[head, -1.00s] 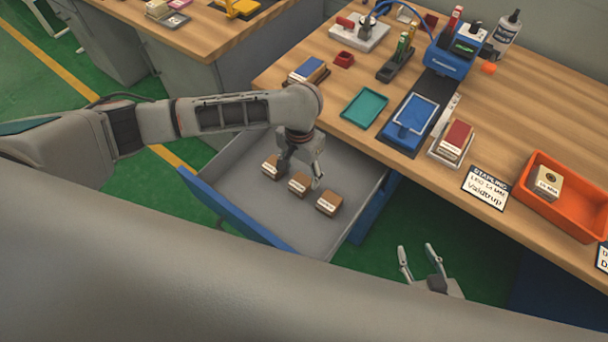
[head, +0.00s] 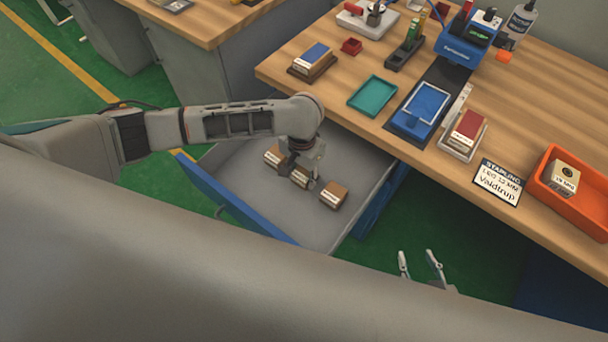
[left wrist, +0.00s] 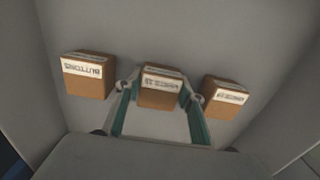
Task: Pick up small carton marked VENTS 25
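Three small brown cartons with white labels lie in the open drawer: a left one (head: 273,156), a middle one (head: 299,179) and a right one (head: 333,196). In the left wrist view the labels are upside down. One carton (left wrist: 90,78) seems to read BUTTONS; the print on the middle carton (left wrist: 160,90) and the other carton (left wrist: 227,100) is too blurred to read surely. My left gripper (head: 304,174) is at the middle carton, with its open fingers (left wrist: 160,98) on either side of it. My right gripper (head: 419,264) is open and empty, below the bench edge.
The drawer (head: 237,203) has raised walls close around the cartons. Bare drawer floor lies in front of the cartons.

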